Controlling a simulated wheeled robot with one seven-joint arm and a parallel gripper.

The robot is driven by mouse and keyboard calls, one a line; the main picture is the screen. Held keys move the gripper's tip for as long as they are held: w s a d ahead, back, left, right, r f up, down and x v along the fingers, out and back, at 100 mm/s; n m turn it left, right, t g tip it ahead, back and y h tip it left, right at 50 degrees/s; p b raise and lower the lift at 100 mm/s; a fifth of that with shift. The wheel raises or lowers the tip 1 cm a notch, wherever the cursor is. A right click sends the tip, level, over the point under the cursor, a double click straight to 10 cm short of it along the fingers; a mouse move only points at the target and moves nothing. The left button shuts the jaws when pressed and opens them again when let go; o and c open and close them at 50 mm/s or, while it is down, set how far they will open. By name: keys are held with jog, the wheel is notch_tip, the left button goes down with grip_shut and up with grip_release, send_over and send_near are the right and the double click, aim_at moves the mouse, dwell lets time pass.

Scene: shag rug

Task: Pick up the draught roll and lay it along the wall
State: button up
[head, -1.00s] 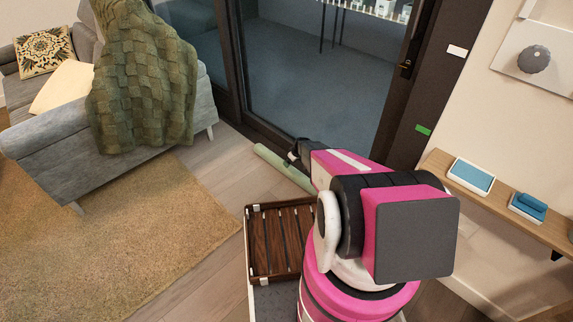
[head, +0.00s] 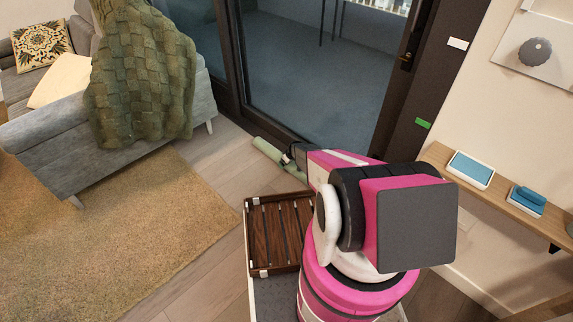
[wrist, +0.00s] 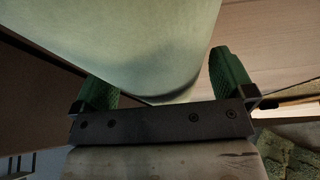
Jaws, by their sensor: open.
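The draught roll (head: 273,156) is a pale green cylinder on the wooden floor near the foot of the dark-framed glass door. My arm hides part of it in the head view. In the wrist view the roll (wrist: 130,40) fills the upper middle, and its rounded end lies between the two green fingers of my gripper (wrist: 165,80). The fingers stand apart, one on each side of the roll. The left finger is close to the roll or touching it; I cannot tell which. A gap shows at the right finger.
A brown slatted tray (head: 279,234) sits in front of my arm. A grey sofa (head: 50,140) with a green knitted throw (head: 142,75) stands at the left, beside a tan shag rug (head: 130,230). A wooden shelf (head: 500,190) runs along the right wall.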

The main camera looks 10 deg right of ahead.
jog(key=shift+f, duration=0.1)
jog(key=c, duration=1.4)
